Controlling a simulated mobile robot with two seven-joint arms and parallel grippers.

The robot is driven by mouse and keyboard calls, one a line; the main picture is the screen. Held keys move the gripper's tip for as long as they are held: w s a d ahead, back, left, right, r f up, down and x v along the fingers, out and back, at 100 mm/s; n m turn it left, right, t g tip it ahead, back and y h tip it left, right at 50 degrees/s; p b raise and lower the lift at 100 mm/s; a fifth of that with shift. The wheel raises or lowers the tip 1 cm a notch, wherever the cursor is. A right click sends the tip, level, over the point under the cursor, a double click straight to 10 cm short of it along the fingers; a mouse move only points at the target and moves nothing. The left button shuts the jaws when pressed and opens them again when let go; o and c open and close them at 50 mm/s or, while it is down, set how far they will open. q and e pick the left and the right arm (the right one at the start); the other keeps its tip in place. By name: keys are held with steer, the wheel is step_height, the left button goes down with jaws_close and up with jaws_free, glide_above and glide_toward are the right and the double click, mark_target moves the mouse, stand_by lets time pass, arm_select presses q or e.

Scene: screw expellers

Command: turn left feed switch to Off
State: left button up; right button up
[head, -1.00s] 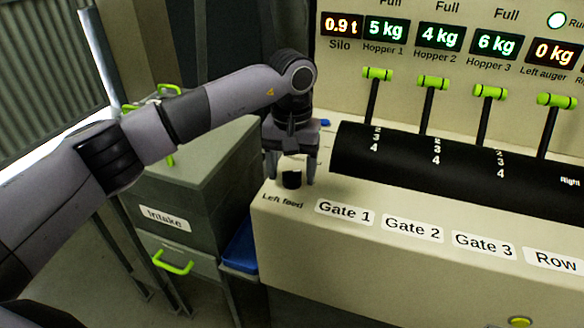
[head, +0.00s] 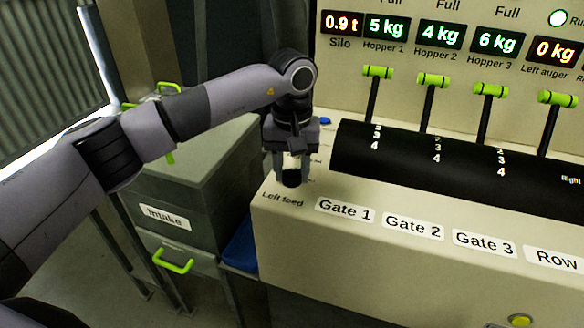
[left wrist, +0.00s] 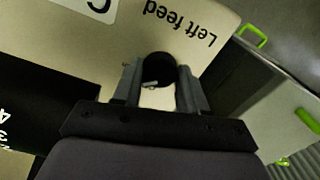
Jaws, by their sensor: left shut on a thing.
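The left feed switch is a black round knob (head: 291,179) above its "Left feed" label (head: 282,200) on the near left corner of the cream panel. My left gripper (head: 292,177) points down over it. Its two fingers are shut on the knob, one on each side. In the left wrist view the knob (left wrist: 158,70) sits between the fingertips (left wrist: 160,80), with a small pale mark at its edge. Which position the mark points to is too small to read. My right gripper is not in view.
Gate levers with green handles (head: 378,72) rise from a black slotted cover (head: 440,165) to the right. Displays stand behind them. A grey cabinet labelled Intake (head: 190,190) stands to the left. A blue object (head: 241,248) lies between cabinet and panel.

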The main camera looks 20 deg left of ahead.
mark_target(292, 170)
arm_select(q)
steer(key=n, duration=1)
steer(key=shift+b, duration=0.4)
steer(key=shift+n, duration=0.5)
steer(key=o, duration=1.1)
steer(key=shift+c, duration=0.2)
step_height(292, 170, up, 7)
steer(key=shift+r, duration=0.1)
